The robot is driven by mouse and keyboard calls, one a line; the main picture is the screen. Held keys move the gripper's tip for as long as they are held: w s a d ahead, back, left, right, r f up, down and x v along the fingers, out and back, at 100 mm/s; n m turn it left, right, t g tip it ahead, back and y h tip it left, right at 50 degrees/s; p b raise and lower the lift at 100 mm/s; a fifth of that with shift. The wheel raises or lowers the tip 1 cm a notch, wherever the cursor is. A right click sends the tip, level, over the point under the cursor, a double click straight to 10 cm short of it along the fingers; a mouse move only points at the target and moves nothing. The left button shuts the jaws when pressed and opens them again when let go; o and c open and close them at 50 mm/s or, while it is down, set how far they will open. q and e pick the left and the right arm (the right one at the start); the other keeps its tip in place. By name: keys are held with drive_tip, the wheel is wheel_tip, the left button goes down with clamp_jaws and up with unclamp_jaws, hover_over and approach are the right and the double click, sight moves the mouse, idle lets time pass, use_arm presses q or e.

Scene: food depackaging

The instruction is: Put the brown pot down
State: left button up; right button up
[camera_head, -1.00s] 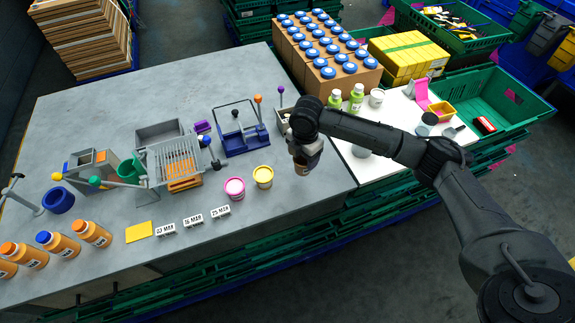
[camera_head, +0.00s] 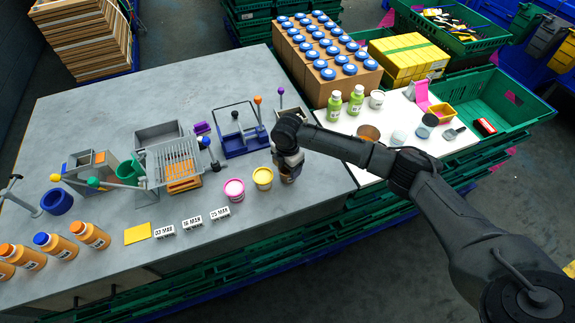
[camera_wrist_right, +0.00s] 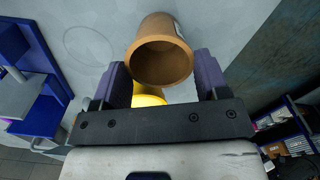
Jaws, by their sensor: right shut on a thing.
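The brown pot (camera_wrist_right: 165,52) is between the two fingers of my right gripper (camera_wrist_right: 163,80) in the right wrist view, its round open mouth facing the camera. In the head view my right gripper (camera_head: 287,166) points down over the grey table (camera_head: 240,225), shut on the pot. Only a little of the brown pot (camera_head: 289,179) shows below the fingers. It is close to the right of the yellow-topped pot (camera_head: 263,176). I cannot tell whether its base touches the table. My left gripper is not in view.
Date blocks (camera_head: 192,221) and a yellow square (camera_head: 138,233) lie at the front. A blue frame (camera_head: 240,135) stands behind the pots. The white surface (camera_head: 435,150) to the right holds green bottles (camera_head: 335,104) and small containers. Bare grey table lies in front of the gripper.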

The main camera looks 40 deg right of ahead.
drive_tip(key=o, duration=1)
drive_tip(key=shift+f, duration=0.1)
drive_tip(key=shift+c, duration=0.2)
wheel_tip(320, 180, up, 12)
drive_tip(key=s+a+f+m+t+y, duration=0.2)
drive_tip(key=s+a+f+m, duration=0.3)
drive_tip(key=s+a+f, duration=1)
drive_tip(key=s+d+m+t+h, duration=0.1)
drive_tip(key=s+d+m, duration=0.1)
drive_tip(key=s+m, duration=0.9)
drive_tip(key=shift+s+d+r+m+t+h+p, duration=0.2)
drive_tip(key=shift+s+r+m+t+h+p, duration=0.15)
drive_tip(key=shift+s, duration=3.8)
